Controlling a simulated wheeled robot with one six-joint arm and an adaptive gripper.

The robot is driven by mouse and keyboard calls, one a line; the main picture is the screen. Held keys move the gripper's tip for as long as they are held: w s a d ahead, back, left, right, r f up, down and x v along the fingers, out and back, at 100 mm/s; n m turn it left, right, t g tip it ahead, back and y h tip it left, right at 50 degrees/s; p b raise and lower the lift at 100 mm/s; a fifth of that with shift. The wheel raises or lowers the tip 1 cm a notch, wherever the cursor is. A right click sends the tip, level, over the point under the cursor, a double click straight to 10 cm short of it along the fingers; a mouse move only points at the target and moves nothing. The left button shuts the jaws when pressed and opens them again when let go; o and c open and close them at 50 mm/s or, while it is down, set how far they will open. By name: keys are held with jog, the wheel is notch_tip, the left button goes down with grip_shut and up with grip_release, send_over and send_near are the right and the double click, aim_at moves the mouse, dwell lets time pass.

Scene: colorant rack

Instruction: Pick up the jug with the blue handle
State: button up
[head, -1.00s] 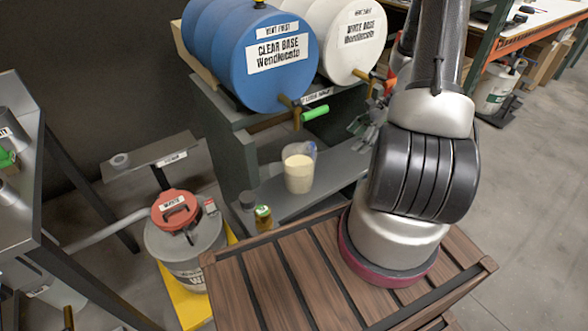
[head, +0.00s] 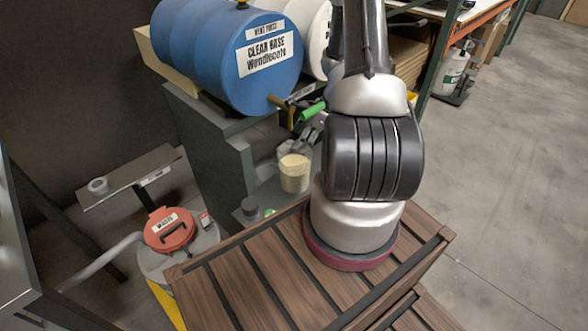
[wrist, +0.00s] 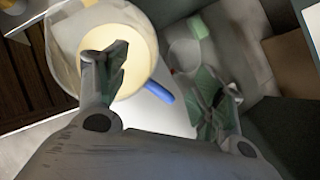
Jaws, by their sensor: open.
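The jug (head: 294,178) holds cream-coloured liquid and stands on the low grey shelf below the drums in the head view. The wrist view looks down into its round mouth (wrist: 140,62), and its blue handle (wrist: 158,92) sticks out at lower right. My gripper (wrist: 160,80) is open. Its left finger overlaps the jug's mouth in the picture, and its right finger is to the right of the jug. The blue handle shows between the fingers, with no grip on it. The finger height against the rim is unclear. In the head view my gripper is partly hidden by my arm.
A blue drum (head: 228,55) and a white drum (head: 308,30) lie above the shelf. A green tap handle (head: 313,110) juts out close to my gripper. A red-lidded waste can (head: 170,232) is at lower left.

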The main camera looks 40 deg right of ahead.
jog(key=x, duration=0.2)
jog(key=shift+w+a+f, duration=0.1)
jog(key=shift+f, duration=0.1)
grip_shut()
dwell(0.4)
